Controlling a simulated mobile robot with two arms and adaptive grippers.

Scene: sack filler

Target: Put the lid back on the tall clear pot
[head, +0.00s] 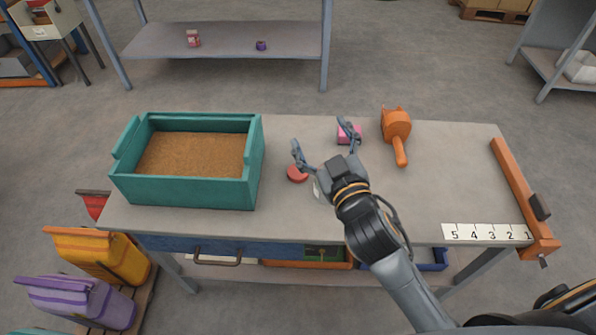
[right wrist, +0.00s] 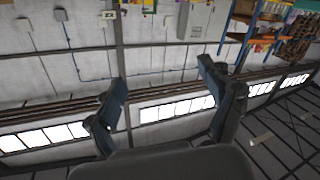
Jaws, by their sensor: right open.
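A small round red piece (head: 297,174), which looks like a lid, lies on the workbench (head: 445,165) right of the teal box. I cannot make out a tall clear pot. A small pale thing (head: 316,188) shows beside my right gripper, partly hidden by it, and I cannot tell what it is. My right gripper (head: 321,137) is open and empty over the middle of the bench, its fingers spread above and right of the red piece. In the right wrist view its fingers (right wrist: 165,95) also stand apart with nothing between them. My left gripper is not in view.
A teal box (head: 185,192) of brown grain stands on the bench's left. A pink block (head: 350,136) lies near the right gripper's far finger. An orange scoop (head: 396,128) is right of it. An orange bar (head: 520,190) edges the right end. The bench's right half is mostly clear.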

